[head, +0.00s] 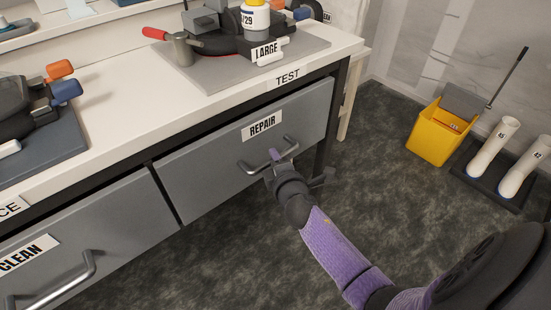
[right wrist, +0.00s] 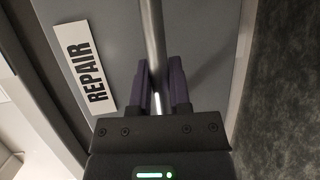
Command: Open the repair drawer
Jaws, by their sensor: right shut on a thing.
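The repair drawer (head: 200,176) is a grey front under the white bench, with a white REPAIR label (head: 262,126) and a metal bar handle (head: 250,168). It looks flush with the bench front. My right gripper (head: 276,157) is at this handle and shut on it. In the right wrist view the dark purple fingers (right wrist: 163,85) sit on both sides of the handle bar (right wrist: 153,40), and the REPAIR label (right wrist: 86,70) is at the left. My left gripper is not in view.
The CLEAN drawer (head: 120,215) with its own handle (head: 60,285) is to the left. The bench top (head: 150,110) holds a grey mat (head: 215,80) with tools and a bottle. A yellow bucket (head: 435,135) and white boots (head: 492,145) stand at the right. The floor before the drawer is clear.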

